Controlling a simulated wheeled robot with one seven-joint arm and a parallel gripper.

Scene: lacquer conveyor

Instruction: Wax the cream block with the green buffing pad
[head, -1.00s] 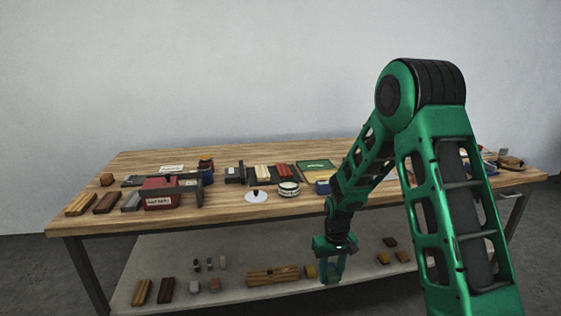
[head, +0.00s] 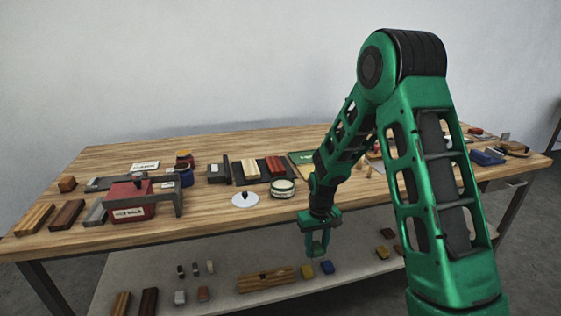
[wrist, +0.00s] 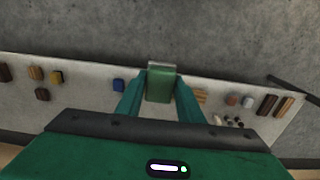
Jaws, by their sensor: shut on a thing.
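My gripper (head: 318,243) hangs just off the front edge of the bench, pointing down. In the wrist view its fingers are shut on the green buffing pad (wrist: 161,85), which has a grey strip at its far end. The pad is hard to make out in the head view. A cream block (head: 250,169) lies on a dark tray (head: 238,179) on the bench, next to red blocks (head: 275,166), to the left of and beyond my gripper. A round tin (head: 283,188) stands in front of the tray, apart from my gripper.
A white disc with a knob (head: 245,200) lies near the front edge. A red box (head: 129,203) and wooden blocks (head: 67,214) stand at the left. The lower shelf (head: 220,292) holds several small blocks. My arm hides part of the bench's right side.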

